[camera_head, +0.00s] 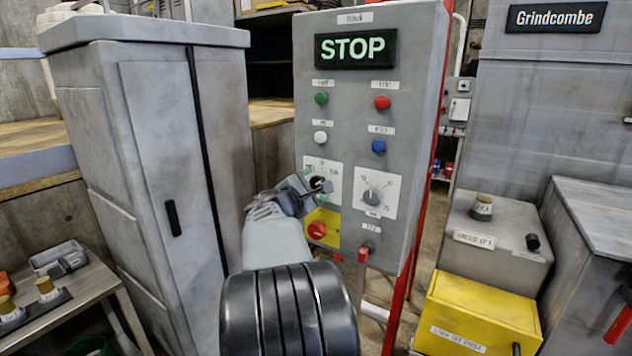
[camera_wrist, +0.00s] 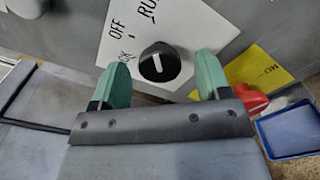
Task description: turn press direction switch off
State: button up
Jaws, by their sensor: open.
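The press direction switch is a black rotary knob (camera_wrist: 158,65) with a white pointer line on a white plate (camera_wrist: 133,25). The plate shows OFF and parts of two other words; I cannot tell for sure which word the pointer marks. My gripper (camera_wrist: 164,64) is open, with one green fingertip on each side of the knob; I cannot tell whether they touch it. In the head view my gripper (camera_head: 308,190) is at the lower left of the grey control panel (camera_head: 345,100), in front of the switch plate (camera_head: 322,165), and partly hides the knob.
A dial (camera_head: 371,196) is to the right. Green, red, white and blue buttons and a lit STOP sign (camera_head: 355,48) are above. A grey cabinet (camera_head: 150,150) stands left, a yellow box (camera_head: 480,310) right.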

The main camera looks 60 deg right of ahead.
jog(key=shift+d, duration=0.95)
jog(key=c, duration=0.9)
